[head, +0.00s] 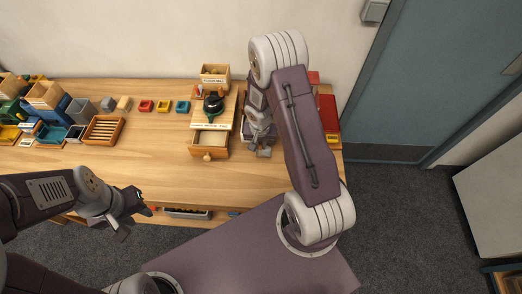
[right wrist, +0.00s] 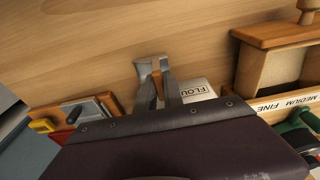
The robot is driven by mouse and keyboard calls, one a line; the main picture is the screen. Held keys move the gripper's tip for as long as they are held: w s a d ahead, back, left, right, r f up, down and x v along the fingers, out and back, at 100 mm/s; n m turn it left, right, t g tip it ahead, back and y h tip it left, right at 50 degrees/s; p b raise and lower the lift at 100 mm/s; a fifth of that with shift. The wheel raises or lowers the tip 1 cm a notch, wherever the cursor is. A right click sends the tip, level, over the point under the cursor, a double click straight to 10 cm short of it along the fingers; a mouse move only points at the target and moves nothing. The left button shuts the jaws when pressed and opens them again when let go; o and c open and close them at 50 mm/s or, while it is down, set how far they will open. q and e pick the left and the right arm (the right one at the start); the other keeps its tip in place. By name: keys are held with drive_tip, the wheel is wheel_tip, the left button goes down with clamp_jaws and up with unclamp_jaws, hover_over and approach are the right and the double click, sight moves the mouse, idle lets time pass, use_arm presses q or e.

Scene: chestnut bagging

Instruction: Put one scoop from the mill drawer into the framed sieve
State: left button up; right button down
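In the right wrist view the drawer (right wrist: 272,38) is at the upper right, partly cut off. My right gripper (head: 262,152) is just right of the drawer. My left gripper (head: 132,212) is off the table's front edge.
A flour-labelled item (right wrist: 197,90) is beside my right fingers. Small red, yellow and blue trays (head: 163,106) line the back. Bins (head: 48,96) crowd the left end. A red item (head: 327,112) is at the right end. The middle of the table is clear.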

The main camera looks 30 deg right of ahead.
sight(260, 143)
drive_tip(key=shift+r+p, duration=2.25)
drive_tip(key=shift+r, duration=0.35)
drive_tip(key=shift+f, duration=0.1)
